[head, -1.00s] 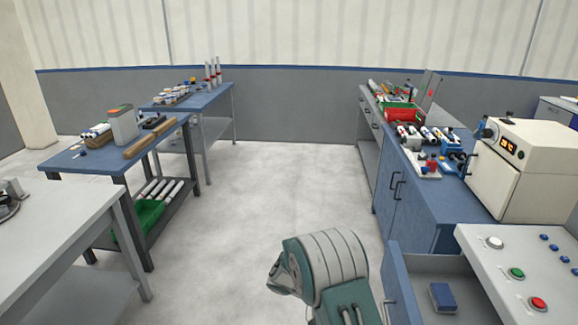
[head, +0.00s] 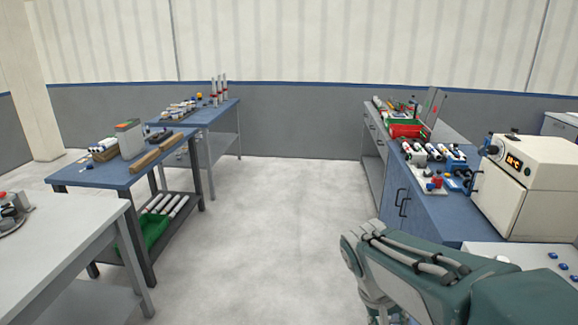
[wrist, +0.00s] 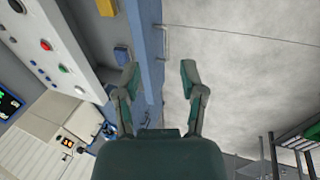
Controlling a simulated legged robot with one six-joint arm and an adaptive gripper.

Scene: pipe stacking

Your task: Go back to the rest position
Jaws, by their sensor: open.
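My gripper (wrist: 160,80) is open in the wrist view, with its two green and grey fingers well apart and nothing between them. It hangs beside a blue cabinet edge with a metal handle (wrist: 165,44), over pale floor. A blue block (wrist: 122,52) lies close to the left finger in the picture, inside what looks like a grey drawer. In the head view my arm fills the lower right and the fingers are not clearly seen.
A button panel (wrist: 45,45) lies left in the wrist view. In the head view, the blue right counter (head: 450,215) carries a cream oven (head: 525,185) and pipe parts. Blue tables (head: 120,172) and a grey table (head: 60,235) stand left. The floor (head: 270,220) between is clear.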

